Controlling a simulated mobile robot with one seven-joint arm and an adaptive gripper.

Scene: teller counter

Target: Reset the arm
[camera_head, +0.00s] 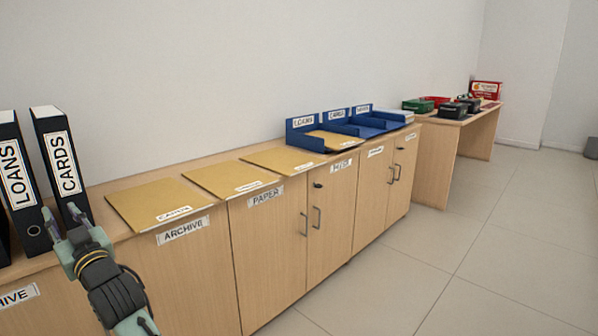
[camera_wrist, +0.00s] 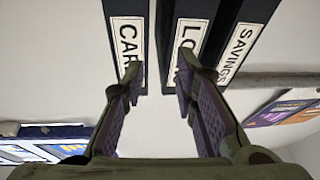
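My gripper (camera_head: 62,216) is at the lower left of the head view, in front of the binders on the counter. In the wrist view my gripper (camera_wrist: 163,80) has its two fingers apart, with nothing held between them. Past the fingertips stand the black CARDS binder (camera_wrist: 126,35), the LOANS binder (camera_wrist: 187,40) and the SAVINGS binder (camera_wrist: 238,40). The CARDS binder (camera_head: 62,160) and LOANS binder (camera_head: 15,180) also show in the head view. I cannot tell whether a fingertip touches a binder.
Wooden cabinets (camera_head: 270,235) run along the wall. Several tan folders (camera_head: 155,200) lie on top, and blue trays (camera_head: 305,138) stand beyond them. A farther table (camera_head: 455,135) holds green, red and dark boxes. The tiled floor (camera_head: 430,260) at right is clear.

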